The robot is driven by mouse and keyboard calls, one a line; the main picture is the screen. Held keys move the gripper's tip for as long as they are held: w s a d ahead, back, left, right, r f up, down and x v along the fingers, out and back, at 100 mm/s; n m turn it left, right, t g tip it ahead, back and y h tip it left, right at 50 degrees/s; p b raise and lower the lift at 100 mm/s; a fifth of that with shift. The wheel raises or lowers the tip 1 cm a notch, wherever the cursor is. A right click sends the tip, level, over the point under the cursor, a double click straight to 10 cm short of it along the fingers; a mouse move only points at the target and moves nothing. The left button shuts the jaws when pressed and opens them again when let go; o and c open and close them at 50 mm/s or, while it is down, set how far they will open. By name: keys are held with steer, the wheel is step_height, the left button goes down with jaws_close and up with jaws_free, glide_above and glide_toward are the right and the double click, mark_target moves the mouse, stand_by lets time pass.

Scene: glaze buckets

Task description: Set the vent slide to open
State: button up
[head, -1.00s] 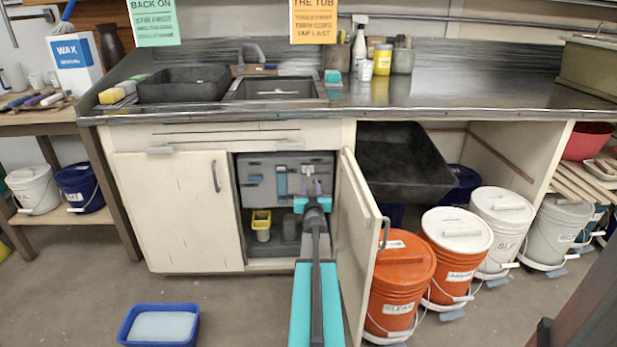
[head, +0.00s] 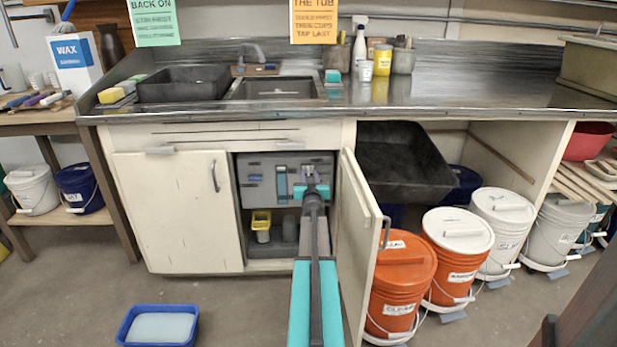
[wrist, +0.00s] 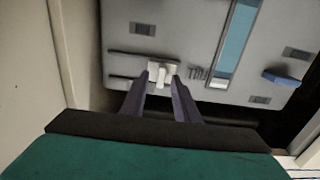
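A small white slide tab (wrist: 162,76) sits on a grey control panel (wrist: 195,22) in the wrist view, on a light plate near dark horizontal slots. I take it as the vent slide. My gripper (wrist: 161,77) has its two dark fingers apart, one on each side of the tab, with a thin gap seeming to show on both sides. I cannot tell whether they touch it. In the head view my gripper (head: 311,172) is inside the open cabinet, in front of the right part of the panel (head: 257,165), and hides the tab. The panel's printed marks are too small to read.
The open cabinet door (head: 358,240) stands right of my arm. A blue-windowed strip (wrist: 236,40) and a blue lever (wrist: 281,78) are on the panel beside the tab. A yellow container (head: 261,222) is below. A blue tub (head: 160,325) sits on the floor.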

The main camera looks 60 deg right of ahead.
steer(key=shift+w+d, duration=0.1)
jaws_close()
stand_by(1.5)
